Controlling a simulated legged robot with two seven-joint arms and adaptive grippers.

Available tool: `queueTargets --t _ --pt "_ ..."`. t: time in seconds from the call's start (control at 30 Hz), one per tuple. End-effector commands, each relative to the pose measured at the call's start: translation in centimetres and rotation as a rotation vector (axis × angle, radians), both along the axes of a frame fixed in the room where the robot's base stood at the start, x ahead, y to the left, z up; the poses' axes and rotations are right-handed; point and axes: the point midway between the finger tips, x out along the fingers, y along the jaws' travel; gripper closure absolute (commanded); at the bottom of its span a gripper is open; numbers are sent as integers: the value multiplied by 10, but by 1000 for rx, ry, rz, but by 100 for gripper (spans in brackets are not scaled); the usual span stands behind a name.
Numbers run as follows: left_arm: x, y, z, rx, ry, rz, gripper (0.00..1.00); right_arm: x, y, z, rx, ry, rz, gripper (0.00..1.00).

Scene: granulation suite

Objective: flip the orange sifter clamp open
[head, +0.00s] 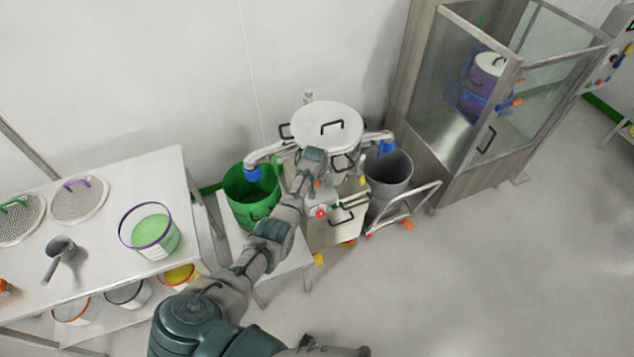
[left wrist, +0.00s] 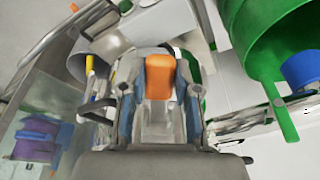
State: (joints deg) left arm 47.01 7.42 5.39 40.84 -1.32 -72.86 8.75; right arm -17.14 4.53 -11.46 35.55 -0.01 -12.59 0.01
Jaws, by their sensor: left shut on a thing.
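The sifter (head: 325,124) is a round drum with a white lid and a black handle, standing beyond my left arm. My left gripper (head: 313,164) is at the near side of the drum. In the left wrist view the orange clamp (left wrist: 160,78) sits between the two fingers of the gripper (left wrist: 158,95), which is shut on it. In the head view my gripper and wrist hide most of the clamp. My right gripper is not in view.
A green bin (head: 250,205) stands left of the sifter and a grey bin (head: 388,180) right of it. A white table (head: 100,240) with sieves, a scoop and a tub is at left. A glass-walled cabinet (head: 480,120) stands at right. The floor at lower right is clear.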

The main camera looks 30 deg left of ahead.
Motion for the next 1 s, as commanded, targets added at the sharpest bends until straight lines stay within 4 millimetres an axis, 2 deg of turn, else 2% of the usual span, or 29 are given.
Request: queueTargets --t 0.03,0.6,0.63,0.7,0.73,1.0 --pt "12 7 18 16 -41 0 100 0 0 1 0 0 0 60" --pt "12 9 18 18 -41 1 100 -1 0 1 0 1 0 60" --pt "12 9 18 18 -41 1 64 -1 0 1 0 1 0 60" --pt "12 9 17 16 -39 1 47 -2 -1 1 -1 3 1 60" --pt "11 8 17 15 -37 1 44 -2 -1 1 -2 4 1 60" --pt "8 3 14 10 -32 1 44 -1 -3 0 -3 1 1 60"
